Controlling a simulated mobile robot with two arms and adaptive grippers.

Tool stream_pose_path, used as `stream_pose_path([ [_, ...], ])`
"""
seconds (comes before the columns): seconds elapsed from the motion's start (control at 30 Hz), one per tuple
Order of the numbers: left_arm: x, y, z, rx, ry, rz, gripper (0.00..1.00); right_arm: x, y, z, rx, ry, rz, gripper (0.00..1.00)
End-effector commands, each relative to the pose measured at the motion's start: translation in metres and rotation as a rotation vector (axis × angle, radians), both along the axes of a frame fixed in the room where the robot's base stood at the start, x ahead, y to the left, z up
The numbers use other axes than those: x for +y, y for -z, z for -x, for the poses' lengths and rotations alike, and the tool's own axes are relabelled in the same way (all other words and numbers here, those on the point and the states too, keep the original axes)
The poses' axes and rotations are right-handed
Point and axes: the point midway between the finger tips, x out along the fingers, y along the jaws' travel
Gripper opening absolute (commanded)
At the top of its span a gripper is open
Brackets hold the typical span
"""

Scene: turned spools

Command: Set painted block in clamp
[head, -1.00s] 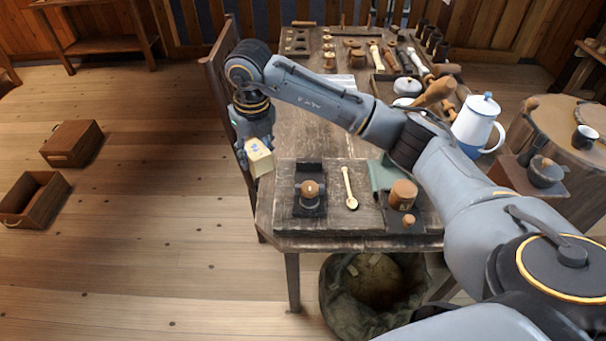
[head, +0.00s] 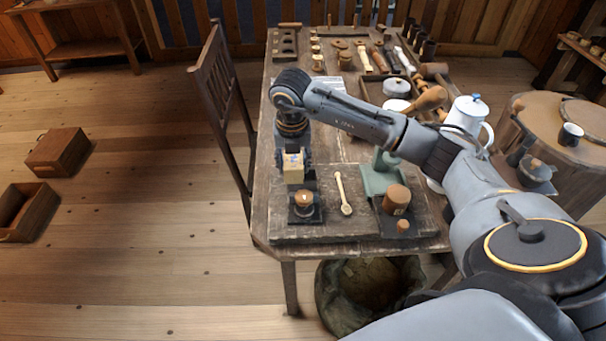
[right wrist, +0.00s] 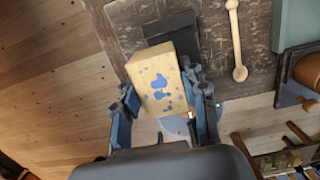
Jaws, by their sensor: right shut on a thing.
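The painted block (head: 293,167) is cream with blue blotches. My right gripper (head: 292,153) is shut on it and holds it over the near left part of the table, tilted in the right wrist view (right wrist: 158,82). Just in front of it in the head view lies a black fixture (head: 304,214) with a round wooden knob (head: 304,198). It looks like the clamp, but I cannot be sure. In the wrist view the block covers part of its black plate (right wrist: 172,35). Any gap between block and fixture is hard to judge. My left gripper is not in view.
A pale wooden spoon (head: 342,193) lies right of the fixture. Beyond it are a green stand (head: 379,179), a wooden cylinder (head: 396,199) and a small knob (head: 403,226). Tools and turned pieces crowd the table's back. A chair (head: 225,90) stands at the left edge.

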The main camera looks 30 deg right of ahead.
Motion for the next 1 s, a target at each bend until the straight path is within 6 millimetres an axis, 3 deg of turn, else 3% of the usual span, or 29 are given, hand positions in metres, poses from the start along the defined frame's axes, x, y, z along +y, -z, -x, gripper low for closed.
stream_pose_path([
  [0.33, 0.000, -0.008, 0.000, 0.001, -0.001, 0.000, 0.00, -0.024, 0.030, 0.012, 0.002, 0.000, 0.002, 0.03],
  [0.53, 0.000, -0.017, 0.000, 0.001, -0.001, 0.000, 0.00, -0.021, 0.055, 0.011, 0.000, -0.001, 0.000, 0.03],
  [0.93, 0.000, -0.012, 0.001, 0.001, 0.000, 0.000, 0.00, -0.021, 0.063, 0.010, -0.001, -0.001, 0.000, 0.03],
  [0.97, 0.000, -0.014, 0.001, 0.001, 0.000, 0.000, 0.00, -0.021, 0.061, 0.010, -0.001, -0.001, 0.000, 0.49],
  [1.0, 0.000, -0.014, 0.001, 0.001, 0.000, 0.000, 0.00, -0.021, 0.061, 0.010, -0.001, -0.001, 0.000, 0.57],
])
